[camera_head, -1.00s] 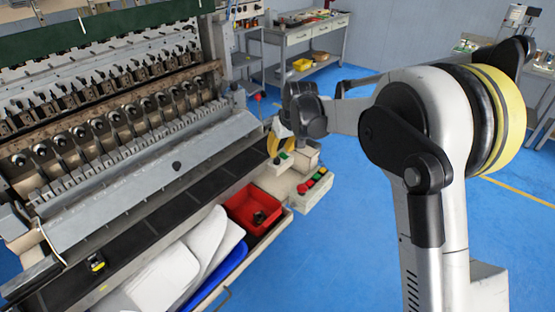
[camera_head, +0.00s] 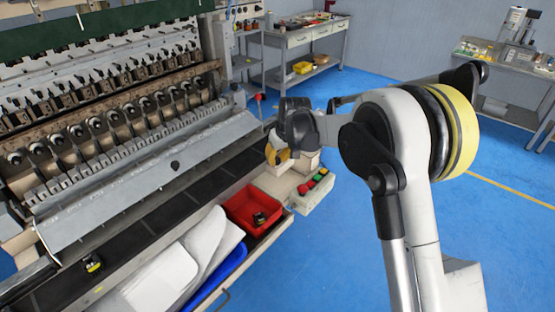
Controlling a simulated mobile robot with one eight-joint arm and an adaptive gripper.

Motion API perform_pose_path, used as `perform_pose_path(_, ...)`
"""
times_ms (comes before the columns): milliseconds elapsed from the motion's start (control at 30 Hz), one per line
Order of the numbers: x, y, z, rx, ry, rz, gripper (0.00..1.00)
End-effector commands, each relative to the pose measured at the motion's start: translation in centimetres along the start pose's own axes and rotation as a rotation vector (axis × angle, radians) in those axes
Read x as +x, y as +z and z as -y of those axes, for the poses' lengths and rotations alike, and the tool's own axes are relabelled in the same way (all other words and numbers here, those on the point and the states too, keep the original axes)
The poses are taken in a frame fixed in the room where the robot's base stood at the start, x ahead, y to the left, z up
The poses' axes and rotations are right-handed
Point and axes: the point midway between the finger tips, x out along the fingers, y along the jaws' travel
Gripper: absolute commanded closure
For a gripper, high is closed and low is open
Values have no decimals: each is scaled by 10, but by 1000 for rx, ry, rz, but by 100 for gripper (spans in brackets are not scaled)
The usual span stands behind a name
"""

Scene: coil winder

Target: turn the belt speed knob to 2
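The belt speed knob cannot be made out; my wrist and gripper cover part of the pale control housing (camera_head: 274,185) at the right end of the belt. The dark belt (camera_head: 150,218) runs along the front of the coil winder (camera_head: 110,130). A pale button box (camera_head: 314,193) with red and green buttons stands at the housing's right. My gripper (camera_head: 278,156) is over the back of the housing, seen small and partly hidden by my wrist. Its fingers are not clear, and I cannot tell whether it touches anything.
A red bin (camera_head: 252,222) with a small dark item sits before the housing. White sheets (camera_head: 165,275) and a blue tray (camera_head: 232,268) lie left of it. A black-and-yellow item (camera_head: 93,264) lies on the belt. Workbenches (camera_head: 310,38) stand behind. Blue floor is open at right.

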Motion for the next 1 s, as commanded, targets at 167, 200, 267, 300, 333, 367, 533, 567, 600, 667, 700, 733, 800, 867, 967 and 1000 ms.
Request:
perform_pose_path(167,-1,0,-2,-109,-46,2,100)
perform_pose_path(200,-1,0,-2,-142,-60,1,100)
perform_pose_path(267,-1,0,-2,-186,-77,2,100)
perform_pose_path(300,-1,0,-2,-208,-87,2,100)
perform_pose_path(333,-1,0,-2,-220,-93,1,100)
perform_pose_path(367,-1,0,-2,-230,-96,1,100)
perform_pose_path(533,0,0,-1,-239,-99,1,100)
perform_pose_path(567,0,0,-1,-239,-99,1,100)
perform_pose_path(600,0,0,-1,-239,-99,1,100)
perform_pose_path(667,0,0,-1,-238,-99,1,78)
perform_pose_path(700,0,0,-1,-238,-99,1,68)
perform_pose_path(733,0,0,-1,-238,-99,1,68)
perform_pose_path(800,0,0,-1,-238,-99,0,68)
perform_pose_path(867,0,0,-1,-238,-99,0,68)
perform_pose_path(967,0,0,-1,-238,-99,0,68)
perform_pose_path(1000,-1,0,-1,-238,-99,0,68)
